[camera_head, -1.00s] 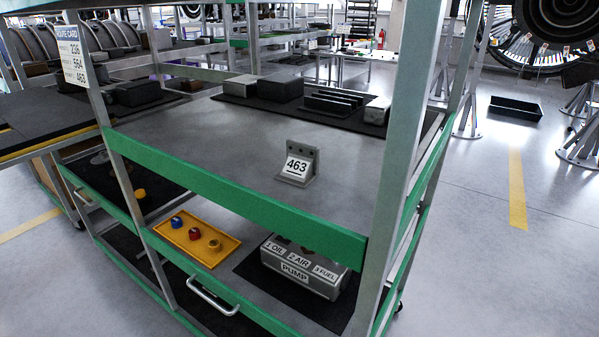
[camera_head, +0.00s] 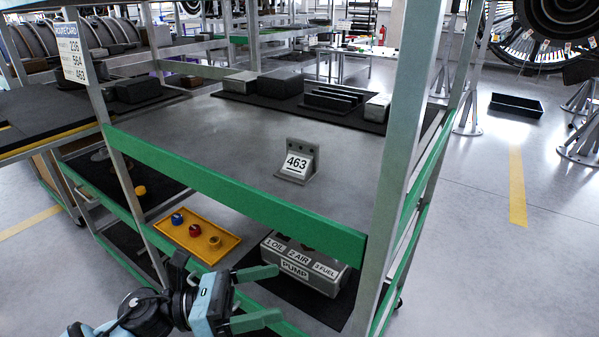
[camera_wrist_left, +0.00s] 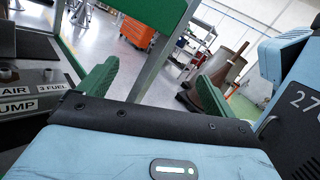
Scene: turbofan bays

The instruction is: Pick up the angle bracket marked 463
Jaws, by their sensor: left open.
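My left gripper (camera_head: 272,296) is in the lower part of the head view, below and in front of the bracket, outside the rack. Its two green fingers are spread apart with nothing between them. They also show in the left wrist view (camera_wrist_left: 150,90), where the bracket is not in sight. My right gripper is not in view.
A green front rail (camera_head: 230,195) and a grey post (camera_head: 398,150) edge the shelf. Dark foam with grey blocks (camera_head: 280,87) lies at the shelf's back. Below are a yellow tray (camera_head: 197,237) with small coloured parts and a pump box (camera_head: 305,267). A card hangs at left (camera_head: 73,55).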

